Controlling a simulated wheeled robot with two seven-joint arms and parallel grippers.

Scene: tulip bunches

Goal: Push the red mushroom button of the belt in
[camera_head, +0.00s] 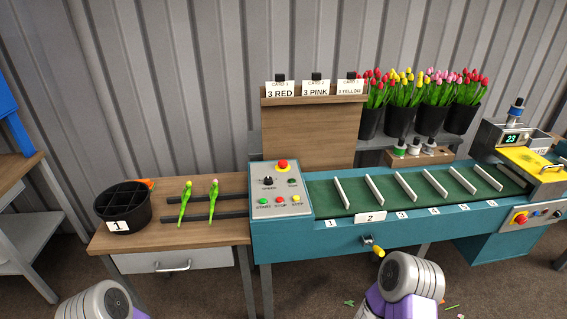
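The red mushroom button (282,165) sits on a yellow base at the top of the grey control panel (280,190), at the left end of the belt (322,194). It stands up from the panel; I cannot tell from this view whether it is pushed in. Below it are a black dial (268,181) and green, red and yellow buttons along the panel's front. Nothing touches the mushroom button. Only rounded grey and purple links of my two arms show at the bottom edge, well apart from the panel. Neither gripper shows.
A second red button (521,218) is on the right machine. A crank with a yellow knob (378,252) sticks out of the belt's front. Two tulips (185,201) lie across dark rails beside a black bucket (122,207). A card board (310,125) stands behind the panel.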

